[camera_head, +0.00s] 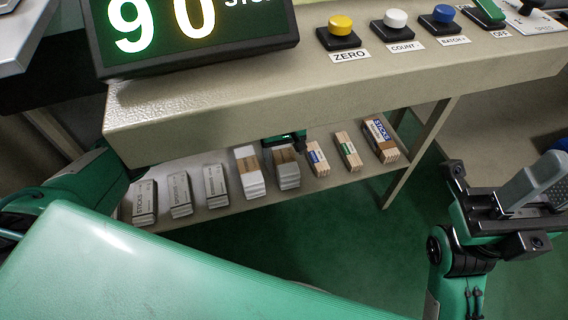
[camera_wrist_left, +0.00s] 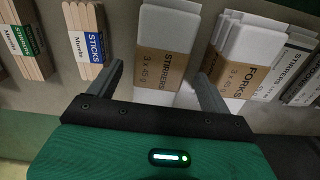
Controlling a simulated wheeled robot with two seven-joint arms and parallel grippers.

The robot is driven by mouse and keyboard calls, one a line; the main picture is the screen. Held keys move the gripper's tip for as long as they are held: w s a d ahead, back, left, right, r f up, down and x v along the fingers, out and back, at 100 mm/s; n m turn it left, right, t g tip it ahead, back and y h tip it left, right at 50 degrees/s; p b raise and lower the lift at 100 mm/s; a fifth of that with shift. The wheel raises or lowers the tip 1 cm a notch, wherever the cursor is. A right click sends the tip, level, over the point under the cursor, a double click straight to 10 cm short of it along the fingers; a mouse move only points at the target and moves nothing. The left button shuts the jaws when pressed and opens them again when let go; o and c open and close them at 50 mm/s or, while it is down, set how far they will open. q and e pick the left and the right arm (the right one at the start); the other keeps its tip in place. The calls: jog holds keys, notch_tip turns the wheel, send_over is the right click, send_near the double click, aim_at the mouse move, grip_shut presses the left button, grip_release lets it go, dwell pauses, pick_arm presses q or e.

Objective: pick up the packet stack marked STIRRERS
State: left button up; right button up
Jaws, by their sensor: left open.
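The packet stack marked STIRRERS (camera_wrist_left: 166,62) is a white stack with a brown paper band, on the lower shelf. In the head view it is the stack (camera_head: 287,177) just left of the stick bundles, partly covered by my left gripper. My left gripper (camera_head: 286,139) is over its far end. In the left wrist view the left gripper (camera_wrist_left: 162,82) is open, one finger on each side of the stack's near end, with nothing held. I cannot tell whether the fingers touch it. My right gripper (camera_head: 512,200) is at the right, away from the shelf; its jaw opening is unclear.
A similar stack marked FORKS (camera_wrist_left: 238,62) stands close beside it, near one finger. On the other side is a STICKS bundle (camera_wrist_left: 92,45). Grey packets (camera_head: 181,194) line the shelf (camera_head: 330,183). The counter (camera_head: 330,87) with buttons overhangs the shelf.

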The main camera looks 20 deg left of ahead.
aim_at(284, 155)
pick_arm(q)
notch_tip(284, 155, down, 5)
jog(key=shift+s+d+r+b, duration=0.1)
jog(key=shift+s+r+b, duration=0.05)
jog(key=shift+b, duration=0.75)
jog(key=shift+r, duration=0.1)
jog(key=c, duration=1.1)
